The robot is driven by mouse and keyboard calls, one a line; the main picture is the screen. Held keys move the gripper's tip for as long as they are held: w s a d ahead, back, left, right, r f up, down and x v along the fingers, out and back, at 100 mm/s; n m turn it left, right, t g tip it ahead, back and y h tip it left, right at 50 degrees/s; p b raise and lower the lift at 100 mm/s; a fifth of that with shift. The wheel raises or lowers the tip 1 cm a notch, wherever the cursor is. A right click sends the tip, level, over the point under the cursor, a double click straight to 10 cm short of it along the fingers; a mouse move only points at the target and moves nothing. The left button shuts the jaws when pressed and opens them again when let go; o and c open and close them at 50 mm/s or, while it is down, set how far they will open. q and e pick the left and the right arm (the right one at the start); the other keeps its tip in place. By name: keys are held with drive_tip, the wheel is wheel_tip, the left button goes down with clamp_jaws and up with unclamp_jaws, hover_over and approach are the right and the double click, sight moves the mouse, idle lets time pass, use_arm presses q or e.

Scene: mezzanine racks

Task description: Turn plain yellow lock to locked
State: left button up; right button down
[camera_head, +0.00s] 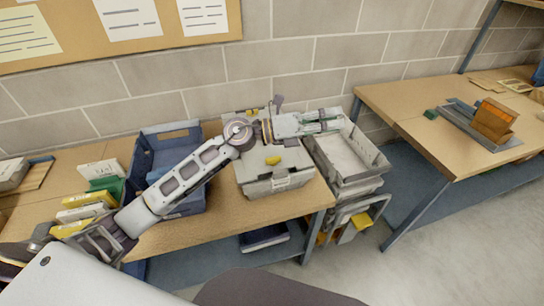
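A small yellow piece (273,160), which looks like the yellow lock, sits on the lid of a grey case (280,181) on the wooden bench. Its turn position is too small to tell. My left arm reaches in from the left over the bench. Its gripper (334,120) points right, above and beyond the yellow piece, over the back of the case and the grey crate's edge. Its two fingers look apart, with nothing seen between them. The arm hides part of the case's back. My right gripper is not in view.
A blue bin (188,205) stands left of the case, partly behind my arm. An open grey crate (345,165) stands to the right. A second bench (420,110) holds an orange box (494,120). Several cartons lie at the left. The block wall is close behind.

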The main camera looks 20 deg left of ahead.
use_arm(q)
wheel_tip(320, 180, down, 5)
drive_tip(key=a+m+g+y, duration=0.1)
drive_tip(key=m+g+y, duration=0.2)
drive_tip(key=m, duration=0.1)
drive_tip(key=m+g+y, duration=0.2)
drive_tip(key=m+y, duration=0.1)
drive_tip(key=y, duration=0.9)
approach(273, 158)
drive_tip(key=a+v, duration=0.1)
drive_tip(key=v, duration=0.4)
drive_tip(key=shift+d+f, duration=0.15)
drive_tip(key=shift+f, duration=0.05)
drive_tip(key=shift+f, duration=0.1)
drive_tip(key=shift+d+p+x, duration=0.15)
drive_tip(key=shift+p+x, duration=0.5)
drive_tip(key=shift+x, duration=2.75)
drive_tip(key=shift+d+p+x, duration=0.2)
drive_tip(key=shift+p+x, duration=0.45)
drive_tip(key=shift+x, duration=2.8)
drive_tip(key=shift+w, duration=0.1)
drive_tip(key=shift+c, duration=0.2)
clamp_jaws()
drive_tip(key=shift+h, duration=0.3)
